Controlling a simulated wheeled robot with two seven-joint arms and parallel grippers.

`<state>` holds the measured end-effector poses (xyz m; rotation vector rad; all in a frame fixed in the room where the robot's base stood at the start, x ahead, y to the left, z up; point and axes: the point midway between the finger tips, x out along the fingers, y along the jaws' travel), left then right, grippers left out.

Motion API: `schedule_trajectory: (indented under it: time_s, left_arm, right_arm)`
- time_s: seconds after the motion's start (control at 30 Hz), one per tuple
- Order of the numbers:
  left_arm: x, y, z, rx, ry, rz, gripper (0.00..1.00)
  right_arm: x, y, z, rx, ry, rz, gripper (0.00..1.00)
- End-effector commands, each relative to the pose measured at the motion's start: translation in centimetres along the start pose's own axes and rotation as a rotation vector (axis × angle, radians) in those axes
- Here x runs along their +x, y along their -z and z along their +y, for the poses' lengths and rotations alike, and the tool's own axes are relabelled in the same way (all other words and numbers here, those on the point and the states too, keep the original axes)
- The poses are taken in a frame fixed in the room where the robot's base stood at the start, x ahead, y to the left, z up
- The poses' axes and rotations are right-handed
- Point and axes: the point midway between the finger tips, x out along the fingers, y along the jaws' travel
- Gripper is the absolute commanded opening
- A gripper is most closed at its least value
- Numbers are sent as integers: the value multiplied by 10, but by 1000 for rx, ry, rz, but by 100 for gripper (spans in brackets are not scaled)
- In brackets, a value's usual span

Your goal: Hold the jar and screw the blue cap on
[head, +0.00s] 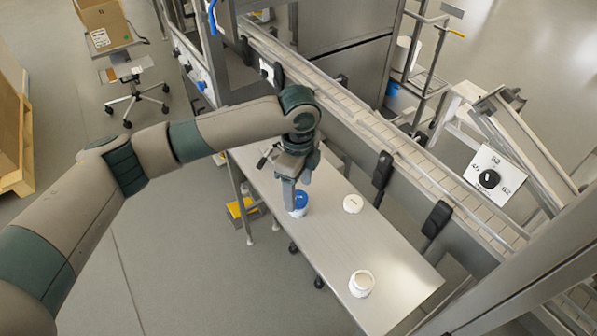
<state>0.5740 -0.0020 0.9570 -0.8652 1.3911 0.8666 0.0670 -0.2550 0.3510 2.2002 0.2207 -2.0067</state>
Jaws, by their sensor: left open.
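A blue cap (301,199) shows at the left edge of the steel table, with something white just under it. Whether it sits on a jar there I cannot tell. My left gripper (290,195) points down right beside the blue cap and partly hides it. The gripper is open; I cannot tell whether a finger touches the cap. A white jar (362,284) stands upright near the table's front end, apart from the gripper. My right gripper is not in view.
A flat round white item (353,204), perhaps a lid, lies on the steel table (340,240). A conveyor (400,150) with dark brackets (382,170) runs along the table's right side. The table between the blue cap and the jar is clear.

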Motion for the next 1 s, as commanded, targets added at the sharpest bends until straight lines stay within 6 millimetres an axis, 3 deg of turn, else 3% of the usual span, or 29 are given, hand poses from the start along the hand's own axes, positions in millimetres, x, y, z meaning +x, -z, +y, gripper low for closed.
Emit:
schedule_trajectory:
  time_s: [0.2,0.57,0.73,0.8,0.9,1.0]
  left_arm:
    - [16,0,0,1,-1,0,61]
    - [19,0,0,1,1,0,61]
    - [19,0,0,1,1,0,21]
    - [19,0,0,1,1,0,18]
    - [19,0,0,1,1,0,18]
    - [19,0,0,1,1,0,18]
  right_arm:
    - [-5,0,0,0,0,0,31]
    - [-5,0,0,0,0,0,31]
    - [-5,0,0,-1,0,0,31]
    - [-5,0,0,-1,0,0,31]
    - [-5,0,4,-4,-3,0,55]
    - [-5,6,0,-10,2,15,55]
